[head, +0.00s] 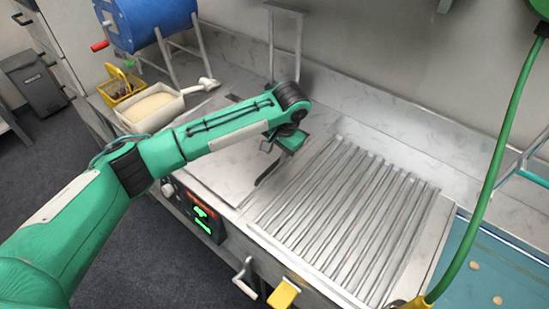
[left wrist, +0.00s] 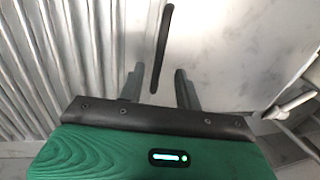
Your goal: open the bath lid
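The bath lid (head: 222,172) is a flat pale metal panel left of the ribbed section, and it lies closed. Its black bar handle (head: 269,171) stands near its right edge. In the left wrist view the handle (left wrist: 161,48) runs lengthwise, ahead of and between the two fingers. My left gripper (head: 268,146) is over the lid, close to the handle. In the left wrist view the left gripper (left wrist: 157,84) is open, with a gap between its grey fingers and nothing held. Contact with the handle cannot be made out. My right gripper is not in view.
A ribbed metal section (head: 345,215) lies right of the lid. A pale tray (head: 152,106), yellow basket (head: 121,86) and blue drum (head: 150,20) stand at the back left. A control panel (head: 203,213) is on the front. A green hose (head: 500,150) hangs at right.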

